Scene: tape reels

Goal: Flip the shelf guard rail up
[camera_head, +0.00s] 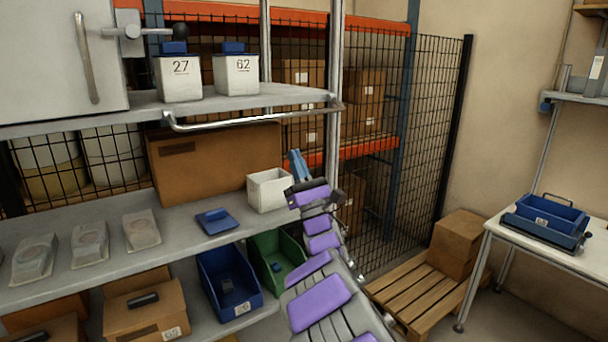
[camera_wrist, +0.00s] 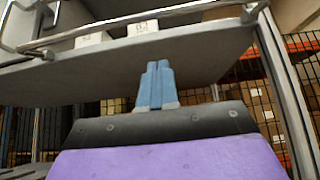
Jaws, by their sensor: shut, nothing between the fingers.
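The guard rail (camera_head: 250,119) is a thin metal bar along the front edge of the upper shelf (camera_head: 120,117). It hangs down at about the shelf edge, with bent ends at left and right. In the wrist view the rail (camera_wrist: 190,13) crosses the top, above my fingers. My gripper (camera_head: 297,163) has blue fingers pressed together with nothing between them. It is below the rail's right part, apart from it. In the wrist view my gripper (camera_wrist: 157,68) points up towards the underside of the upper shelf (camera_wrist: 210,55).
White boxes marked 27 (camera_head: 180,80) and 62 (camera_head: 237,77) stand on the upper shelf behind the rail. A white bin (camera_head: 268,190) and a cardboard box (camera_head: 215,160) stand on the shelf below, close to my gripper. A shelf post (camera_head: 333,150) is just right.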

